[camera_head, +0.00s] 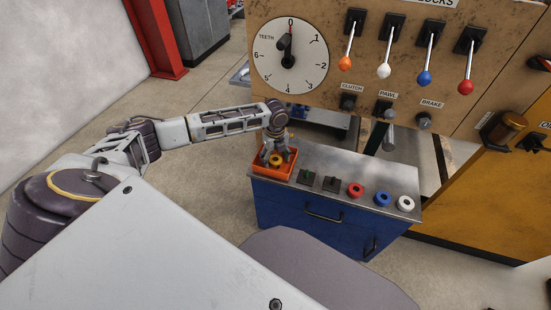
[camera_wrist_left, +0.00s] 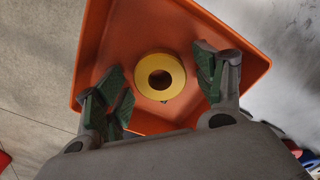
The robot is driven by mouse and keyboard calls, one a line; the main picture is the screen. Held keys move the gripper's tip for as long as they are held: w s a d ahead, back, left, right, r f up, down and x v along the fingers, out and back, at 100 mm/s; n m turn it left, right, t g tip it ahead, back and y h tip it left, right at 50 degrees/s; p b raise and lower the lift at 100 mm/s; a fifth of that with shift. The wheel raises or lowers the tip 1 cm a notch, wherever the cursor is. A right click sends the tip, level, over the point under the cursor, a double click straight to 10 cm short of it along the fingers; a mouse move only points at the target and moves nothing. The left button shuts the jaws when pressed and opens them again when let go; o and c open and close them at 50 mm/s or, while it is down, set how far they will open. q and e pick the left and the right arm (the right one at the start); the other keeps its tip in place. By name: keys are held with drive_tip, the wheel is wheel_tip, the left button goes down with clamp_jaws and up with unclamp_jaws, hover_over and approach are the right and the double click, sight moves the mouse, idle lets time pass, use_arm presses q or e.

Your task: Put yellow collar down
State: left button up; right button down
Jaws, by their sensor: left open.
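The yellow collar (camera_wrist_left: 160,76) is a thick ring with a round hole. It lies in the orange tray (camera_wrist_left: 228,33), and both also show in the head view, the collar (camera_head: 275,160) inside the tray (camera_head: 260,171). My left gripper (camera_wrist_left: 160,88) is open, with its green-padded fingers on either side of the collar and a gap to each side. In the head view the left gripper (camera_head: 276,156) points down over the tray. My right gripper is not in view.
The tray stands at the left end of a blue cabinet's metal top (camera_head: 325,167). Beside it are two dark square holders, then red (camera_head: 355,190), blue (camera_head: 382,198) and white (camera_head: 405,203) collars. A panel with a dial (camera_head: 290,57) and several levers rises behind.

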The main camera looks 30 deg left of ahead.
use_arm(q)
drive_tip(key=shift+r, duration=0.85)
drive_tip(key=shift+r+p, duration=0.4)
drive_tip(key=shift+r, duration=0.45)
wheel_tip(320, 180, up, 9)
drive_tip(key=p, duration=0.1)
drive_tip(key=shift+p, duration=0.4)
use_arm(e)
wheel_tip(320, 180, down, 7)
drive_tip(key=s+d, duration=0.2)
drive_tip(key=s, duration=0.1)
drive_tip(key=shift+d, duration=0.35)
